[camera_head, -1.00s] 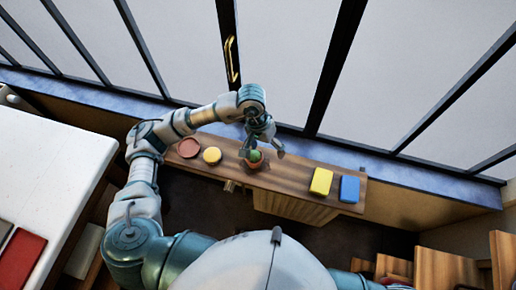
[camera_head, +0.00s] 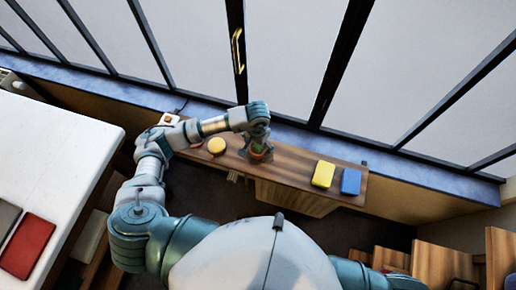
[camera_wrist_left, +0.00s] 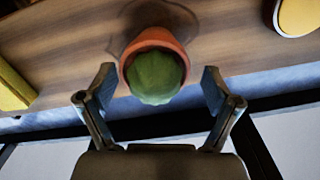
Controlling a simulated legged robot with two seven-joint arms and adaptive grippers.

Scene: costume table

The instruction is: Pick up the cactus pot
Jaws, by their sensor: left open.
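The cactus pot (camera_head: 257,154), a small terracotta pot with a round green cactus, stands on the wooden table (camera_head: 290,166). In the left wrist view the pot (camera_wrist_left: 153,40) and its green cactus (camera_wrist_left: 155,76) sit between the two fingers of my left gripper (camera_wrist_left: 158,74). The fingers are spread, with a gap on each side of the pot. In the head view my left gripper (camera_head: 258,146) is right over the pot and partly hides it. My right gripper is out of view.
A yellow block (camera_head: 323,174) and a blue block (camera_head: 350,181) lie to the right on the table. A yellow round item (camera_head: 216,145) lies left of the pot. A tall window stands behind. A white table (camera_head: 60,140) is at the left.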

